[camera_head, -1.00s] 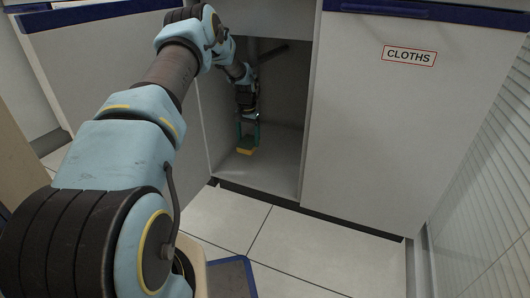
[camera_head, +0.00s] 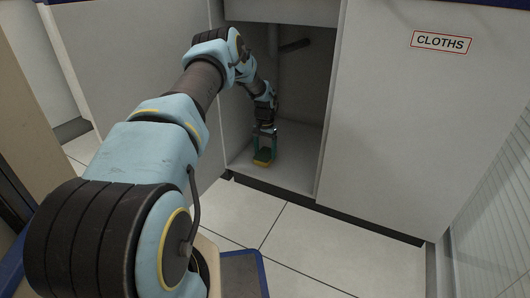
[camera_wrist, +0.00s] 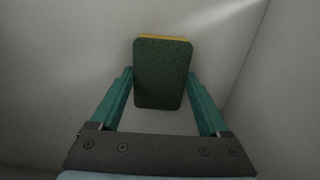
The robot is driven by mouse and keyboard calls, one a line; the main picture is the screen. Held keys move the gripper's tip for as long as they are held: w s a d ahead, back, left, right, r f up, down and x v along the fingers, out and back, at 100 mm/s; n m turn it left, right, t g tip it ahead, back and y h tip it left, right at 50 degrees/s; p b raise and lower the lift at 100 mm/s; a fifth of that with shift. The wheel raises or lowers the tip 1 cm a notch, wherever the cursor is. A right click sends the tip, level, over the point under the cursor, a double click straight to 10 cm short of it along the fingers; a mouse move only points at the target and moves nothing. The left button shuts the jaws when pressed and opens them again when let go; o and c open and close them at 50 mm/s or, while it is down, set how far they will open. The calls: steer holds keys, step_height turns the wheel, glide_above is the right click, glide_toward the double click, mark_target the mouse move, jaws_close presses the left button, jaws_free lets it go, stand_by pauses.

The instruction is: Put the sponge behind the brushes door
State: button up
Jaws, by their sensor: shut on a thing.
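The sponge (camera_head: 263,158), green on top with a yellow underside, is between the fingers of my gripper (camera_head: 264,143), low inside the open cabinet compartment (camera_head: 298,172). In the wrist view the sponge (camera_wrist: 162,74) shows its green face, with a strip of yellow at its far edge. Both teal fingers of my gripper (camera_wrist: 162,95) press against its sides. It is at or just above the compartment floor; I cannot tell whether it touches. The brushes door's label is not in view; a grey door panel (camera_head: 130,75) stands left of the opening, partly behind my arm.
A closed door labelled CLOTHS (camera_head: 420,120) is right of the opening. A dark pipe (camera_head: 295,45) crosses the upper part of the compartment. The compartment floor around the sponge looks clear. Pale floor tiles (camera_head: 310,235) lie in front, and a ribbed wall (camera_head: 495,190) is at the right.

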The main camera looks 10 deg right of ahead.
mark_target(265, 154)
steer(key=o, duration=1.2)
steer(key=shift+c, duration=0.2)
step_height(265, 154, up, 12)
steer(key=p, duration=0.5)
steer(key=s+a+r+n, duration=0.1)
steer(key=s+a+r, duration=0.5)
steer(key=s+r, duration=0.15)
steer(key=s+a+r+n, duration=0.1)
steer(key=s+a+r, duration=0.2)
steer(key=s+a, duration=0.2)
steer(key=s+a+r+n+t, duration=0.1)
steer(key=s+a+r, duration=0.3)
steer(key=s, duration=0.8)
steer(key=s+a+r+n, duration=0.3)
steer(key=s+a, duration=0.3)
steer(key=s, duration=0.3)
steer(key=shift+a+r+t, duration=0.3)
steer(key=shift+a+r, duration=0.1)
steer(key=shift+r, duration=0.35)
